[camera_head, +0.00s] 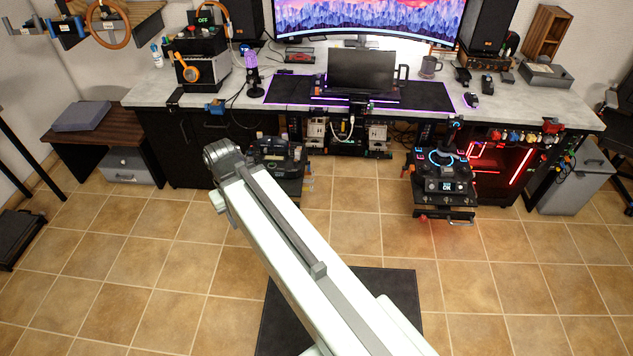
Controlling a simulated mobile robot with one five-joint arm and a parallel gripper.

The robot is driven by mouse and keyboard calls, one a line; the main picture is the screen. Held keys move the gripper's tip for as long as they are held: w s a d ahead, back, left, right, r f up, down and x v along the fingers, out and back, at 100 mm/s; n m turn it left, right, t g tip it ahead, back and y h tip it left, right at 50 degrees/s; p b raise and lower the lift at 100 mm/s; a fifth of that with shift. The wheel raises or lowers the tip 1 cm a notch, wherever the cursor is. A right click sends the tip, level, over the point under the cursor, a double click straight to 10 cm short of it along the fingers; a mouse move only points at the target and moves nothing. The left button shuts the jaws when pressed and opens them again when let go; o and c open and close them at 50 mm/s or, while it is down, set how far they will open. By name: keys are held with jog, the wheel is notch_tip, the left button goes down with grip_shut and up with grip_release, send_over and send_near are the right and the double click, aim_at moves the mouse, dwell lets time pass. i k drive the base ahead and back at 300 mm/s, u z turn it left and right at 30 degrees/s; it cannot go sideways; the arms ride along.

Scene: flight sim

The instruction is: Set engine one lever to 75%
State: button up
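A black control unit (275,150) is mounted low in front of the desk, left of centre, partly behind my arm (285,240). A second black unit (443,172) with a stick, blue-lit rings and a small lit screen is mounted right of centre. I cannot make out an engine one lever or its setting on either unit at this size. My pale arm rises from the bottom centre to a grey joint (222,157) just left of the left unit. My gripper does not show.
The grey desk (225,103) spans the back, with a curved monitor (370,20), a laptop (362,70) and speakers. A wooden side table (85,140) stands at left and a grey cabinet (577,183) at right. The tiled floor (120,270) is clear around a dark mat (390,290).

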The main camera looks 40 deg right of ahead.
aim_at(266, 141)
jog(key=z, duration=0.65)
jog(key=i, duration=1.65)
jog(key=u, duration=1.35)
jog(key=k, duration=0.75)
jog(key=u, duration=0.35)
